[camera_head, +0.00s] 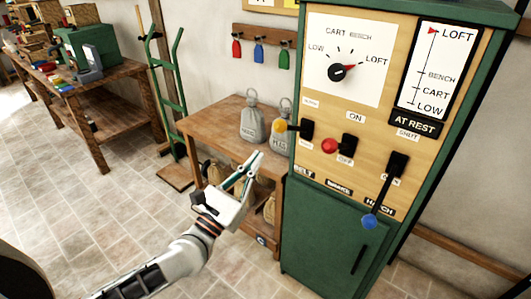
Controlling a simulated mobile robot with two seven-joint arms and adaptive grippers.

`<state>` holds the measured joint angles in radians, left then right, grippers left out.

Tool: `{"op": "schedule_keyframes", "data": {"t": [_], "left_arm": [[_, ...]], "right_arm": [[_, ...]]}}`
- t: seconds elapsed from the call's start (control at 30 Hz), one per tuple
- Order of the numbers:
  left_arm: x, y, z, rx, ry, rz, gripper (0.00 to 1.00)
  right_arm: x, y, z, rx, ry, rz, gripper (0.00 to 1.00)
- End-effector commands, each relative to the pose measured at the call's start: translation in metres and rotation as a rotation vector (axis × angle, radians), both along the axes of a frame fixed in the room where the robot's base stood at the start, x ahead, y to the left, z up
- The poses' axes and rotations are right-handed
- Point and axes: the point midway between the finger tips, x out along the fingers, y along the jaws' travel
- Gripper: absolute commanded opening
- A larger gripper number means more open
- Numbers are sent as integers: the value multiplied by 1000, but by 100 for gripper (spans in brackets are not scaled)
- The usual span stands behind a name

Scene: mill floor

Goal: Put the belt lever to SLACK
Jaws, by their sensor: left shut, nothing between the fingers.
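The belt lever (295,127) has a yellow knob and sits on the left of the control cabinet's (345,105) wooden panel, above a BELT label. Its knob sticks out to the left, about level with its black mount. The small labels around it are too small to read. My left gripper (257,158) is shut and empty. In the picture it is below and left of the yellow knob, apart from it, with fingertips pointing up and right. My right gripper is not in view.
A red-knobbed lever (331,146) and a blue-knobbed lever (371,220) share the panel to the right. Two grey weights (252,124) stand on a wooden table (207,123) beside the cabinet. A green hand truck (166,95) leans at the wall. Open tiled floor lies left.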

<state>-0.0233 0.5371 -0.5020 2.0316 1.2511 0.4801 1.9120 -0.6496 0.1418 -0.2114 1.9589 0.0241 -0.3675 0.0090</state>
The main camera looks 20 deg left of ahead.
Motion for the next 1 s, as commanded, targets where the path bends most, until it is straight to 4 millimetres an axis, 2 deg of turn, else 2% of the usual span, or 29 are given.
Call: {"op": "schedule_keyframes", "data": {"t": [0.1, 0.23, 0.77, 0.87, 0.97, 1.0], "left_arm": [[-14, 4, 2, 1, 1, -1, 0], [-21, 6, 4, 2, 2, -1, 0], [-23, 7, 4, 4, 1, -1, 0], [-26, 4, -2, 64, -9, 15, 0], [-34, -6, -18, 255, -46, 58, 0], [-38, -12, -29, 372, -68, 84, 0]], "right_arm": [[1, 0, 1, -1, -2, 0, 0], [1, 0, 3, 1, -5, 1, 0], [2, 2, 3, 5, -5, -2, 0], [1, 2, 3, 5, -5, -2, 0], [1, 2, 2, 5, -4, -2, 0], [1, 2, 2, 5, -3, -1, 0]]}}
